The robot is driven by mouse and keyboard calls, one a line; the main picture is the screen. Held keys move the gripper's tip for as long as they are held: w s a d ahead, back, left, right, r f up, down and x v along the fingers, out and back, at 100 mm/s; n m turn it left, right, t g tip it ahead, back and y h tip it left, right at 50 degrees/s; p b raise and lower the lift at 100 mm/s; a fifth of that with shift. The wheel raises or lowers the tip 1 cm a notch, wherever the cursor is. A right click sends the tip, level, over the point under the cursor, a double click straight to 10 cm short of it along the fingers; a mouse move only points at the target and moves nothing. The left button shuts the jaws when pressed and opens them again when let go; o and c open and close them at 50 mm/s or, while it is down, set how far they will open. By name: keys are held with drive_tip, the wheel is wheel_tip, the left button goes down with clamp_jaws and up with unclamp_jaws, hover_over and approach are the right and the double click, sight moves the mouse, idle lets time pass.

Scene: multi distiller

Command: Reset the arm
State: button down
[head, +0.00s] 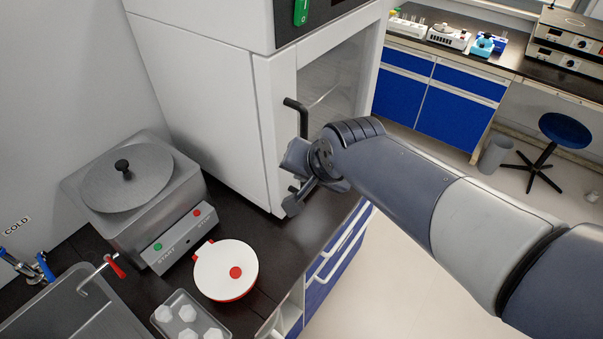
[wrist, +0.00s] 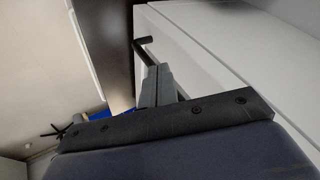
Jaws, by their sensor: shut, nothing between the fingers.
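My gripper (head: 297,160) is in front of the tall white cabinet (head: 205,110), beside its door. In the wrist view my gripper's fingers (wrist: 158,82) are together and hold nothing. The cabinet's black door handle (head: 297,108) is partly hidden behind my gripper. The handle also shows in the wrist view (wrist: 143,46), just beyond the fingertips; I cannot tell whether they touch. The cabinet door looks closed. My arm reaches in from the right of the head view.
A grey lidded machine (head: 125,180) with start and stop buttons, a white and red round dish (head: 222,262), a tray of white pieces (head: 172,303) and a sink (head: 75,300) are on the dark counter. Open floor (head: 380,270) lies right of the counter. A stool (head: 564,130) stands far right.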

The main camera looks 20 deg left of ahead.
drive_tip(key=v, duration=0.6)
drive_tip(key=shift+s+a, duration=0.2)
drive_tip(key=shift+s, duration=0.15)
drive_tip(key=shift+f, duration=0.1)
